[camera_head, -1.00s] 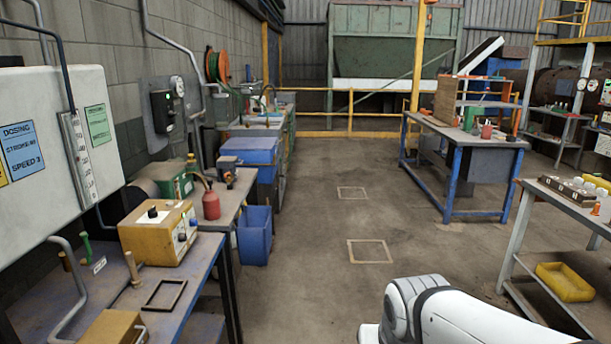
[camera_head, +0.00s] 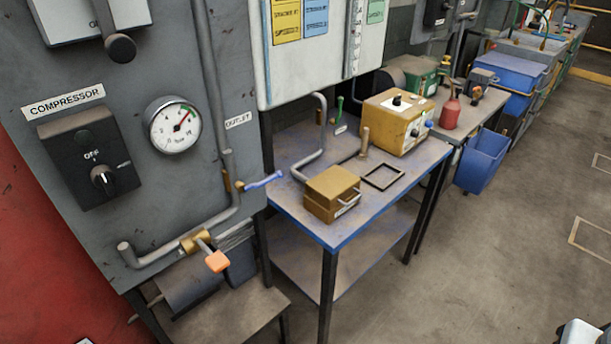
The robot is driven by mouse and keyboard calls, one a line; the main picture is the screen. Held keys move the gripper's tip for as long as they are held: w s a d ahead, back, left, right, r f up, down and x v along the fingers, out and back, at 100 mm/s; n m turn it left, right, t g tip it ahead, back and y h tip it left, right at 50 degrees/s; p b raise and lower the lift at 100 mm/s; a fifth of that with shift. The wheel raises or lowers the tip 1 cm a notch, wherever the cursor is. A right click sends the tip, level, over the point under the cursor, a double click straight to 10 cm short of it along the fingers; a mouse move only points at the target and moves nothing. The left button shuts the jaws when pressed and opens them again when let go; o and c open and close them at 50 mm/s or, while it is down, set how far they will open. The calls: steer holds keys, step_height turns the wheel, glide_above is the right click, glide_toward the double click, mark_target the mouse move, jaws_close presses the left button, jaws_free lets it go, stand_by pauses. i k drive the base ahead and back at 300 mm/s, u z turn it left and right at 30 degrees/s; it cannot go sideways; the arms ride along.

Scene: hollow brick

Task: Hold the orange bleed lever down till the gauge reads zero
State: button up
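The orange bleed lever (camera_head: 216,261) sticks out from a brass valve (camera_head: 196,241) on the grey pipe, low on the grey compressor panel (camera_head: 205,190). The gauge (camera_head: 173,125) is a round white dial on that panel, above and left of the lever. My gripper is not in view; only a white part of my arm (camera_head: 582,333) shows at the bottom right corner, far from the lever.
A black switch box marked OFF (camera_head: 88,160) is left of the gauge. A blue-handled valve (camera_head: 262,181) sits on the pipe above the lever. A blue-edged bench (camera_head: 300,208) with boxes stands right of the panel. The floor (camera_head: 480,240) at right is clear.

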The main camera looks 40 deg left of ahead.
mark_target(216, 261)
steer(key=u, duration=2.35)
steer(key=k, duration=0.65)
steer(key=u, duration=0.55)
steer(key=i, duration=1.1)
steer(key=z, duration=0.15)
